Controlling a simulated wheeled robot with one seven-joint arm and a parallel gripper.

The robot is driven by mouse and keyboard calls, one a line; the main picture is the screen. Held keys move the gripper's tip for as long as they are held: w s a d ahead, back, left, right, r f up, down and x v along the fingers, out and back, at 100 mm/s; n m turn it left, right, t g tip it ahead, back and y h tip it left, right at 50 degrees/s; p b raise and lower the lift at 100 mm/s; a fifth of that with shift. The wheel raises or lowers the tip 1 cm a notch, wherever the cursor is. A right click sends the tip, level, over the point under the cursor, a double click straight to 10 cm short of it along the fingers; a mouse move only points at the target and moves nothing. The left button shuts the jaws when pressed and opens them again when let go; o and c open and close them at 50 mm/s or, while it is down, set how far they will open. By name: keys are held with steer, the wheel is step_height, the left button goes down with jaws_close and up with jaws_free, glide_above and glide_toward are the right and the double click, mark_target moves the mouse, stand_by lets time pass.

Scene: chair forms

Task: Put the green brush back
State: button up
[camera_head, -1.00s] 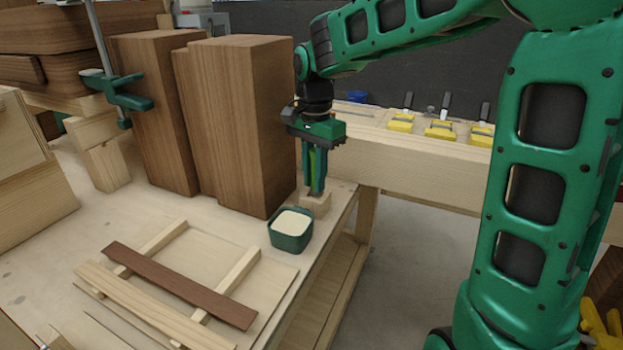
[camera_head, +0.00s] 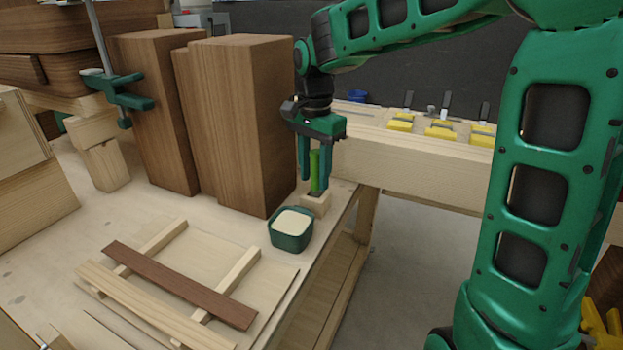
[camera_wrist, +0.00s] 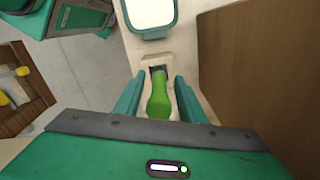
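The green brush (camera_head: 315,171) stands upright in a small pale wooden block holder (camera_head: 317,205) near the bench's right edge. In the wrist view its green handle (camera_wrist: 159,98) points toward the camera, and its far end sits in the slot of the holder (camera_wrist: 171,62). My gripper (camera_head: 315,187) is open above the holder. Its two fingers stand on either side of the brush handle, with a visible gap on each side, and this gap also shows in the wrist view between the fingertips (camera_wrist: 160,90). The brush's bristles are hidden.
A green pot with cream contents (camera_head: 291,229) stands just in front of the holder. Tall brown wooden blocks (camera_head: 240,120) stand close on the left. Wooden slats (camera_head: 180,285) lie on the bench. Yellow-handled tools (camera_head: 440,132) lie on another bench behind.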

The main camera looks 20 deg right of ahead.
step_height(320, 180, up, 11)
steer(key=shift+f, duration=0.1)
stand_by(0.7)
